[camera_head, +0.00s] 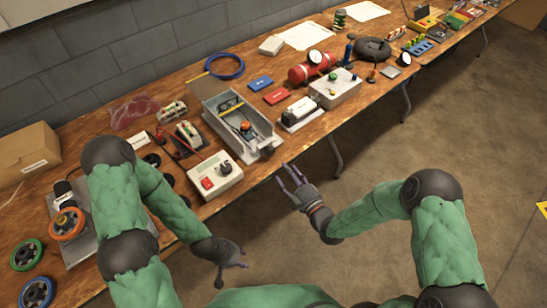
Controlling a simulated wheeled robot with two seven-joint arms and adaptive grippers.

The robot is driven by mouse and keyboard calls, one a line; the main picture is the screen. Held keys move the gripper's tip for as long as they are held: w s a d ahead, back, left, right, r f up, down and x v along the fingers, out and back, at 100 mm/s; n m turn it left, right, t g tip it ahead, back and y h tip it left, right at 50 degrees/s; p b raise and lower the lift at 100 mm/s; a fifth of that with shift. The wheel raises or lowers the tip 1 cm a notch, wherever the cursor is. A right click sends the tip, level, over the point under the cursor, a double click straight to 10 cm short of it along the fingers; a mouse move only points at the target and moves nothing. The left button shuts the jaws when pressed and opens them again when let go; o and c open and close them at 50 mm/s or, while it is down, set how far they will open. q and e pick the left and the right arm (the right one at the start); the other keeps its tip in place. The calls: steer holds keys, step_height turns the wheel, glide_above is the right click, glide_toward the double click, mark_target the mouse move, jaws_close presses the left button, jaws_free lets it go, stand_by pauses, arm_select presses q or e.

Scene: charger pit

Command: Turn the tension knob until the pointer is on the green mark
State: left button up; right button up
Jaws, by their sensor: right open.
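A light box (215,180) with a red button and a black knob (225,169) sits near the table's front edge. A grey open tray (262,143) behind it holds a mechanism with a small orange part (246,126). A pointer and a green mark are too small to make out, and I cannot tell for sure which knob is the tension knob. My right gripper (290,179) is open and empty, off the table's front edge, right of the light box and apart from it. My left gripper (232,272) is low in front of the table, its fingers spread, holding nothing visible.
The wooden table (190,88) is crowded. A grey control box (344,93) and red cylinder (308,72) stand farther right. An orange wheel (67,224) on a stand and a cardboard box (27,155) are at left. The floor in front is clear.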

mark_target(272, 153)
steer(key=b+x, duration=0.2)
steer(key=x, duration=0.7)
steer(key=shift+s, duration=0.1)
steer(key=c, duration=1.1)
